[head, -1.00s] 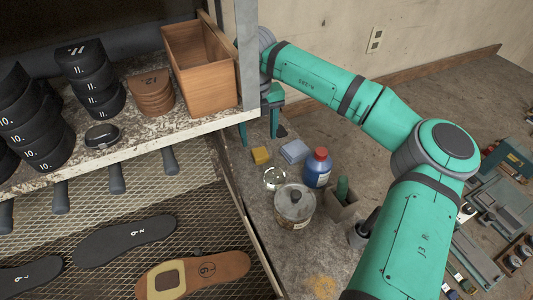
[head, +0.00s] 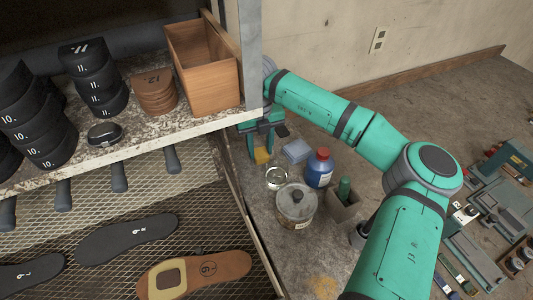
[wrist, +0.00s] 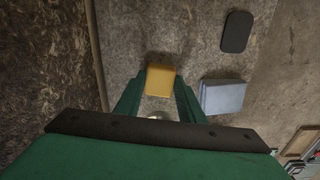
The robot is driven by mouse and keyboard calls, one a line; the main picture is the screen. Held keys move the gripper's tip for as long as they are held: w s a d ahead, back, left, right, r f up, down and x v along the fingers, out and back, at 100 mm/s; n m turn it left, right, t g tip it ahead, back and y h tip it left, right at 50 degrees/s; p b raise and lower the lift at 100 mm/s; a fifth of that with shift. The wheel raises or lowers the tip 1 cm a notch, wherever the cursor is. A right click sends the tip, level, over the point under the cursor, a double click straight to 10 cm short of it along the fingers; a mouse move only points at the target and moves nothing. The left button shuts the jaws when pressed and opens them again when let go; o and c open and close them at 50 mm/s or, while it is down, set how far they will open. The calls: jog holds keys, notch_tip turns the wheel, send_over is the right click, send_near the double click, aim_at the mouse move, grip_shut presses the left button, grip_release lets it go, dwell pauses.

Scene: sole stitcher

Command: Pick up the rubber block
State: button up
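A small yellow-amber block (head: 261,156), which I take as the rubber block, lies on the grey bench surface beside the shelf. It also shows in the wrist view (wrist: 160,77), at the tips of my two green fingers. My gripper (head: 262,142) points down over it and partly hides it in the head view. In the wrist view my gripper (wrist: 158,88) is open, with a finger on either side of the block and a gap showing at least on the left. I cannot tell how far the fingertips are above the bench.
A blue-grey block (head: 297,150) lies just right of the yellow one. A glass jar (head: 277,178), a blue bottle with red cap (head: 319,168) and a lidded pot (head: 295,206) stand nearer. The shelf with a wooden box (head: 205,75) is close on the left.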

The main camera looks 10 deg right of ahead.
jog(key=shift+d, duration=0.25)
jog(key=shift+c, duration=0.5)
